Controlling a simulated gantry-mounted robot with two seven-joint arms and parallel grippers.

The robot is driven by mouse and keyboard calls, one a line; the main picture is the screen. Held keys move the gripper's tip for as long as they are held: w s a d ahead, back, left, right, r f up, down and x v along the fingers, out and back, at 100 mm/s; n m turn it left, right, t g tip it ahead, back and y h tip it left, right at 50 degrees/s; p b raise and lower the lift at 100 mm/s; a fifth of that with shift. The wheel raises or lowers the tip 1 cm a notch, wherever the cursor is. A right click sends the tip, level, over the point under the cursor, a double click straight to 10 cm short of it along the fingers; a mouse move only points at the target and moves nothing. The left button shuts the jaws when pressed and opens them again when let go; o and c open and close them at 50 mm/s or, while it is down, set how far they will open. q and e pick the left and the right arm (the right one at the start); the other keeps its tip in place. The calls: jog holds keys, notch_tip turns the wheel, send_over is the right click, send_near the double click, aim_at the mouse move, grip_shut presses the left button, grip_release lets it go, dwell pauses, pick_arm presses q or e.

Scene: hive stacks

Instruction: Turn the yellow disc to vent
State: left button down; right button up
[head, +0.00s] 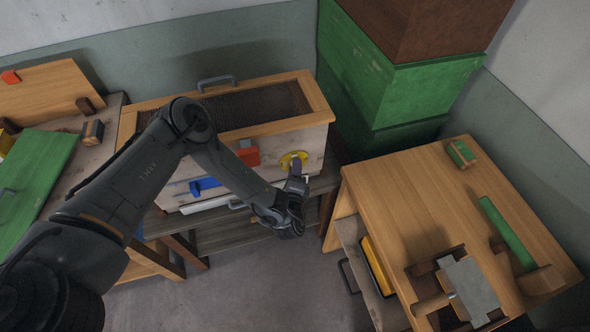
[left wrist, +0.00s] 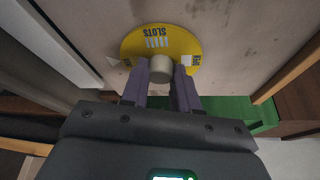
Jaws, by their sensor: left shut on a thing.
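The yellow disc (head: 287,157) is on the front face of the wooden hive box (head: 314,143). In the left wrist view the disc (left wrist: 160,33) shows the word SLOTS above several short pale bars, with a white patch at its right edge. A round grey knob (left wrist: 162,69) stands out from the disc. My left gripper (head: 295,172) is at the disc. In the left wrist view its two purple-grey fingers (left wrist: 160,82) are shut on the knob, one on each side. The disc's lower part is hidden behind the knob and fingers. My right gripper is not in view.
A red block (head: 248,155) and a blue block (head: 205,186) are on the same box front, left of the disc. A green hive stack (head: 420,90) stands close at the right. A wooden table (head: 400,185) with tools is front right.

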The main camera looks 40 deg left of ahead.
pick_arm(q)
jog(key=c, duration=0.8)
grip_release()
jog(key=shift+c, duration=0.2)
jog(key=shift+s+d, duration=0.1)
jog(key=p+v, duration=0.2)
jog(key=v, duration=0.8)
jog(key=shift+s+d, duration=0.2)
jog(key=shift+s, duration=0.1)
